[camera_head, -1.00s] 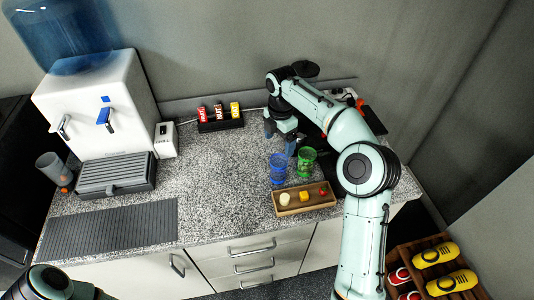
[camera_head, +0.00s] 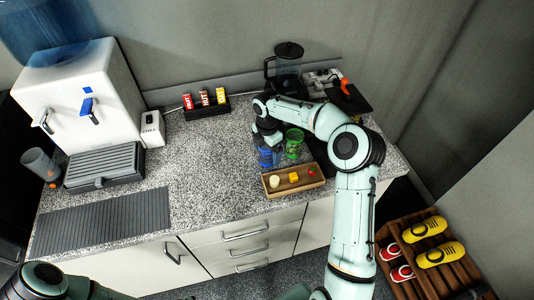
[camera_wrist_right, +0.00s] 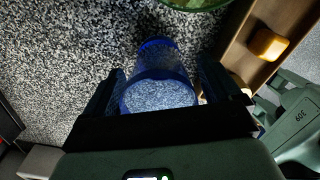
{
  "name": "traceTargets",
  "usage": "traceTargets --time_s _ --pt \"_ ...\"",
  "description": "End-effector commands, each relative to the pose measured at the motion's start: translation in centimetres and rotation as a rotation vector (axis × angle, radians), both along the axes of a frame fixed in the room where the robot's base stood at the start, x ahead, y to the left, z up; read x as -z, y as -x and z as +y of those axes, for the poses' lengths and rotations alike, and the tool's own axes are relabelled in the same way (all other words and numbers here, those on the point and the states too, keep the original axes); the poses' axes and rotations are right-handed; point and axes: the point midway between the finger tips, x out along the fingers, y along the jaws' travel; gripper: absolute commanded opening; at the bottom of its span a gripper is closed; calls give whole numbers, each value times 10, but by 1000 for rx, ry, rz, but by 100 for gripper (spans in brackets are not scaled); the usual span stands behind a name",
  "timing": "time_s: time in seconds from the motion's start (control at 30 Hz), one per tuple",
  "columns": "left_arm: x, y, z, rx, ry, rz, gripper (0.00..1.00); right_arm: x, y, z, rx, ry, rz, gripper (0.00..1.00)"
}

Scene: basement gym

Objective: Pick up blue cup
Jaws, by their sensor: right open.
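The blue cup (camera_head: 265,158) is a see-through blue tumbler on the speckled counter, just behind the wooden tray. In the right wrist view the blue cup (camera_wrist_right: 158,80) lies between the two dark fingers of my right gripper (camera_wrist_right: 160,92). The right gripper (camera_head: 268,146) is open around the cup, and in the head view it partly hides the cup. I cannot tell whether the fingers touch it. Part of my left arm shows at the lower left of the head view, but its gripper is not in view.
A green cup (camera_head: 294,144) stands close to the right of the blue cup. A wooden tray (camera_head: 284,190) with small items sits in front. A snack rack (camera_head: 206,109), a water dispenser (camera_head: 85,95) and a coffee maker (camera_head: 286,68) stand farther off. The counter's middle (camera_head: 205,165) is clear.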

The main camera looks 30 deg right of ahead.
Motion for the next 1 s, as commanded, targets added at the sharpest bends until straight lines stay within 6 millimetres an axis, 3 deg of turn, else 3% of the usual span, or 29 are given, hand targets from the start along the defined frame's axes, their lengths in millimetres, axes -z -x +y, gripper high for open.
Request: traceTargets --time_s 0.33,0.5,0.83,1.0 --pt "-1 -1 0 0 0 -1 43 9 -1 0 0 0 -2 87" --pt "-1 -1 0 0 0 -1 43 8 -1 0 0 0 -2 36" --pt "-1 -1 0 0 0 -1 43 6 -1 0 0 0 -3 35" --pt "0 0 0 0 0 -1 43 -6 -1 0 1 1 -5 35"
